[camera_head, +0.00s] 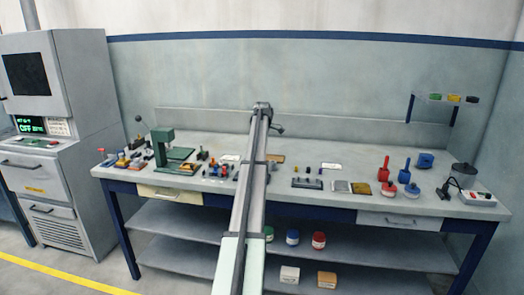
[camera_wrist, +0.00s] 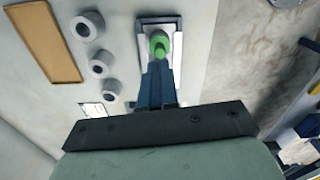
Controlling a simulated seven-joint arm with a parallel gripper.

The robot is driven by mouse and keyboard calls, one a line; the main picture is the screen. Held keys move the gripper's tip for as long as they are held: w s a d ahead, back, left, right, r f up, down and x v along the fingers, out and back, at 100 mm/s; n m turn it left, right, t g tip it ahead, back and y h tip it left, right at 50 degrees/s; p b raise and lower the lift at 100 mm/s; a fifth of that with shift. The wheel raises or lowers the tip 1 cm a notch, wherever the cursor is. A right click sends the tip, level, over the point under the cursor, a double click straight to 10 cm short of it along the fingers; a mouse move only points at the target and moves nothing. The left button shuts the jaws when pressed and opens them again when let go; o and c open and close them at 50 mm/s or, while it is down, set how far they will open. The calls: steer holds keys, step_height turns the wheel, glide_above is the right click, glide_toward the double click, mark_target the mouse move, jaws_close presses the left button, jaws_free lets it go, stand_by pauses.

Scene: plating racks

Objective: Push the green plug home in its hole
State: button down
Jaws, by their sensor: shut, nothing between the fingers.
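The green plug (camera_wrist: 159,42) shows in the wrist view as a small rounded green piece, in a pale rectangular block or plate (camera_wrist: 174,58) with a dark border at its far end. My gripper (camera_wrist: 160,64) is shut, with nothing held. Its blue fingers reach up to the near side of the plug in the picture and overlap it; I cannot tell whether they touch it. The hole is hidden, and I cannot tell how deep the plug sits. In the head view my arm crosses the bench, and I cannot make out the plug there.
In the wrist view, several grey round pieces with dark centres (camera_wrist: 99,63) and a tan board (camera_wrist: 43,42) lie left of the block. In the head view, the bench (camera_head: 340,152) holds a green press (camera_head: 165,150) at left and red bottles (camera_head: 384,170) at right.

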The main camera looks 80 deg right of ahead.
steer(key=shift+f, duration=1.75)
steer(key=shift+f, duration=0.4)
step_height(320, 180, up, 17)
steer(key=shift+f, duration=0.2)
